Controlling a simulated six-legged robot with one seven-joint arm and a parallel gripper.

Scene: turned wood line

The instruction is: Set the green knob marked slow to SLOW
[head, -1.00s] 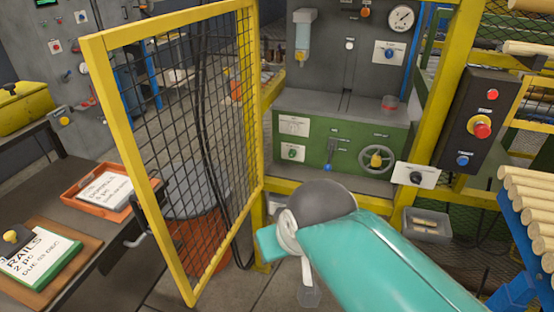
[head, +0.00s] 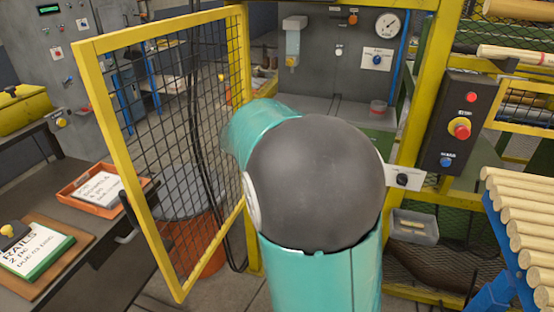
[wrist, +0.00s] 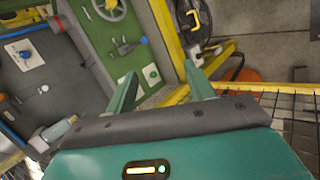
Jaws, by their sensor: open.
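In the wrist view a small green knob (wrist: 153,74) sits on a white plate on the green machine panel (wrist: 127,22). My gripper (wrist: 160,70) is open and empty, its two teal fingers spread apart. The knob appears in the gap between the fingertips and beyond them; no contact shows. Its pointer and lettering are too small to read. In the head view my arm hides the knob and most of the panel, and my gripper is out of sight there.
A lever (wrist: 126,46) and a handwheel (wrist: 103,8) share the panel. The yellow mesh gate (head: 180,150) stands open at left. A yellow post (head: 430,90) and a black box with a red button (head: 460,128) stand at right.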

